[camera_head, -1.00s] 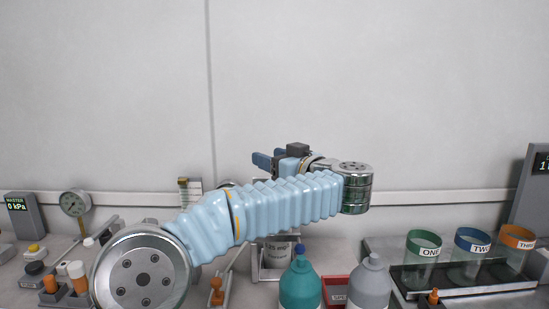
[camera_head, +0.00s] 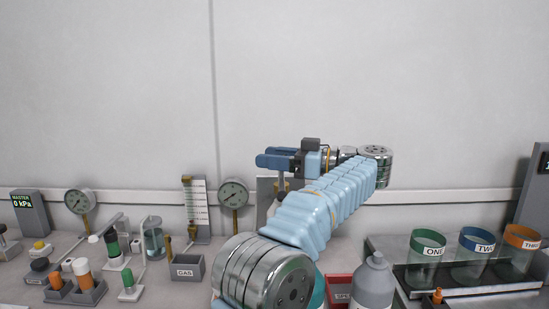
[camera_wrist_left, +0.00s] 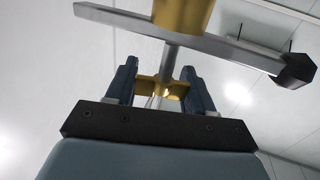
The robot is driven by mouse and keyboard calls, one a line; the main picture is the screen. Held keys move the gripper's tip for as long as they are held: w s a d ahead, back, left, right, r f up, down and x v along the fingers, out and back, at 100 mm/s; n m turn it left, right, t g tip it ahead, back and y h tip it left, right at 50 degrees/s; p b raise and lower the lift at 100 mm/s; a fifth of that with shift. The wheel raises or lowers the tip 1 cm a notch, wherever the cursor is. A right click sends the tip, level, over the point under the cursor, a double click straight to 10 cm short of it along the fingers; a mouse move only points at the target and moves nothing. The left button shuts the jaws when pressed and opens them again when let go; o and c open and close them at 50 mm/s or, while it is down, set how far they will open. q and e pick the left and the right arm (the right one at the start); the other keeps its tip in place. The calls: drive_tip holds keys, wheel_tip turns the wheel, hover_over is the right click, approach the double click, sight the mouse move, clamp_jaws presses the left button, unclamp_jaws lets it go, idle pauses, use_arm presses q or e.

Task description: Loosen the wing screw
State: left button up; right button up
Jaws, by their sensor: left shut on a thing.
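The wing screw (camera_wrist_left: 148,87) shows in the left wrist view as a brass-coloured winged head on a grey shaft. The shaft runs up to a grey metal bar (camera_wrist_left: 225,45) with a brass-coloured part (camera_wrist_left: 183,14) above it. My left gripper (camera_wrist_left: 162,84) is shut on the wing screw, one dark blue finger on each side of the wings. In the head view, my left gripper (camera_head: 270,159) points left, raised above the bench in front of the wall. My right gripper is not in view.
Dial gauges (camera_head: 79,201) (camera_head: 233,193), a scaled tube panel (camera_head: 196,206), a grey GAS box (camera_head: 187,268) and capped bottles stand left. A grey bottle (camera_head: 373,284) stands in front. Labelled jars (camera_head: 427,254) stand on a rack at right. My left arm hides the middle bench.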

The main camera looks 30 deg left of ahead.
use_arm(q)
drive_tip(key=shift+f, duration=0.1)
idle(0.3)
drive_tip(key=o, duration=1)
drive_tip(key=shift+a, duration=0.1)
